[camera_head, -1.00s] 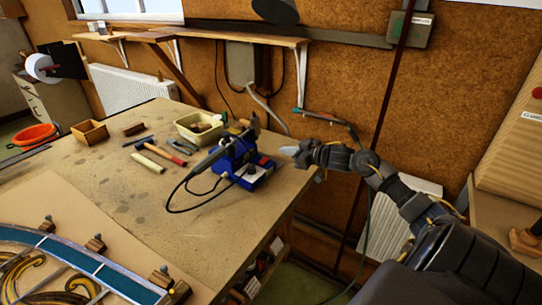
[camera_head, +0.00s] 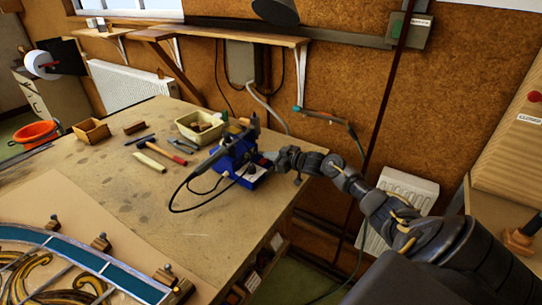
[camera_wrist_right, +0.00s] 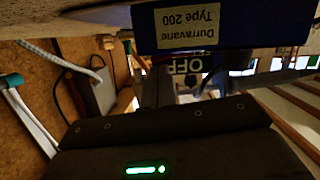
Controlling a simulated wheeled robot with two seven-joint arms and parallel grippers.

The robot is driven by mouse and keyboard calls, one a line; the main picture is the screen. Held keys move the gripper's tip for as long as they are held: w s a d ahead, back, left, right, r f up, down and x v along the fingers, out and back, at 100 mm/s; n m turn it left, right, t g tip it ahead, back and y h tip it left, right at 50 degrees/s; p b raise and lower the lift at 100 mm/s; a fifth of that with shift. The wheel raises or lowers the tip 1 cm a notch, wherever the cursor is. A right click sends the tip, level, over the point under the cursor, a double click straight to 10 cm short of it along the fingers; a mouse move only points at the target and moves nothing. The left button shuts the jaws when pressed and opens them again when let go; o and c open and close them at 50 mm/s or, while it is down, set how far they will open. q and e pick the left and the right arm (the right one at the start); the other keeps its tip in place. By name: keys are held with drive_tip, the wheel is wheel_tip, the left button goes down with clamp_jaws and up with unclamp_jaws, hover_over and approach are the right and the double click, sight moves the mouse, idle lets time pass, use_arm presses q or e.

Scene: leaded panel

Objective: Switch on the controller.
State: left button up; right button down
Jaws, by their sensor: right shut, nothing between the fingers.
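The controller (camera_head: 228,152) is a blue box with a soldering iron in its stand, near the right edge of the workbench. In the right wrist view its blue face (camera_wrist_right: 262,22) appears upside down, with a cream label reading "Durravane Type 200" (camera_wrist_right: 186,23) and an "OFF" marking (camera_wrist_right: 181,66). My right gripper (camera_head: 270,157) is shut and empty, its tip close against the controller's right side. I cannot tell whether it touches. The switch itself is not clearly visible, hidden by the dark gripper. My left gripper is not in view.
A cream tub (camera_head: 200,127), a hammer (camera_head: 165,152) and other hand tools lie behind and left of the controller. A leaded panel (camera_head: 75,252) fills the bench's near left. The iron's black cable loops over the bench. A radiator (camera_head: 402,205) stands behind my right arm.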

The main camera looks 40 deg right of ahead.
drive_tip(key=shift+d+f+m, duration=0.15)
drive_tip(key=shift+f+m, duration=0.25)
drive_tip(key=shift+r, duration=0.1)
drive_tip(key=r+p, duration=0.4)
drive_tip(key=r, duration=0.1)
drive_tip(key=shift+w+d+r, duration=0.1)
drive_tip(key=shift+d, duration=0.15)
drive_tip(key=f+b+v, duration=0.1)
drive_tip(key=b+v, duration=0.2)
drive_tip(key=v, duration=0.6)
drive_tip(key=shift+s+d, duration=0.4)
drive_tip(key=shift+s, duration=0.1)
